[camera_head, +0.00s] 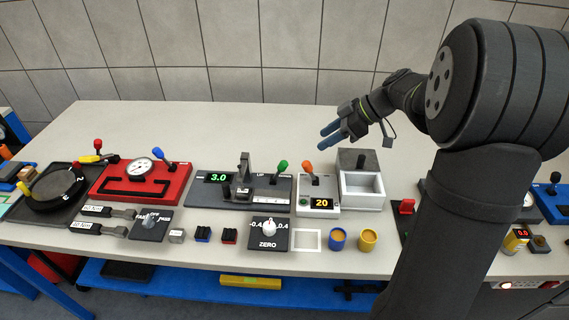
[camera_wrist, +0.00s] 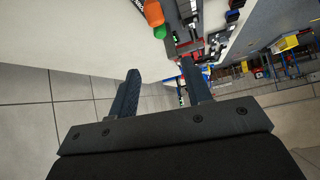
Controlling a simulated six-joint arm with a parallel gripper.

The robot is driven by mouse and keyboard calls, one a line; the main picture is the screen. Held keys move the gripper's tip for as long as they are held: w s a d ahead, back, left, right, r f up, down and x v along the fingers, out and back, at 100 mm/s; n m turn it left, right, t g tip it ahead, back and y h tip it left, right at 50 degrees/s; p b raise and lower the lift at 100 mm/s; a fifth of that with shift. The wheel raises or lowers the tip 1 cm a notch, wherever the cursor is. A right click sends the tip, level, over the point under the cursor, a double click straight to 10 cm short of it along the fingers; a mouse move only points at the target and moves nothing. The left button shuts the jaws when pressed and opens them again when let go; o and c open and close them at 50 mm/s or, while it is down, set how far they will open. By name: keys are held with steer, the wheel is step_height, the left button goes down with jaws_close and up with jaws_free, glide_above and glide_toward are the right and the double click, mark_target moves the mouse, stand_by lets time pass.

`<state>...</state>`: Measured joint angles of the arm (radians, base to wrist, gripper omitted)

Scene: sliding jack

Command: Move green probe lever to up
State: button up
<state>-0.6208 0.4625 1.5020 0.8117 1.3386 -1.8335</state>
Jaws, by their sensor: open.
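The green probe lever (camera_head: 282,166) stands at the right end of a dark grey device (camera_head: 262,205) with a green "3.0" display (camera_head: 217,178). Its green knob leans toward the back right in the head view. The green knob also shows near the top of the wrist view (camera_wrist: 160,32), beside an orange knob (camera_wrist: 153,13). My gripper (camera_head: 325,137) is open and empty, above and to the right of the green lever, apart from it. In the wrist view both fingers (camera_wrist: 160,66) are spread with nothing between them.
An orange lever (camera_head: 308,168) on a white box (camera_head: 319,208) reading "20" stands close to the right of the green lever. An open white bin (camera_head: 362,202) is further right. A red gauge box (camera_head: 142,193) is to the left. The table behind the devices is clear.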

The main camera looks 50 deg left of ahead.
mark_target(286, 163)
steer(key=x, duration=1.6)
steer(key=shift+s, duration=0.1)
jaws_close()
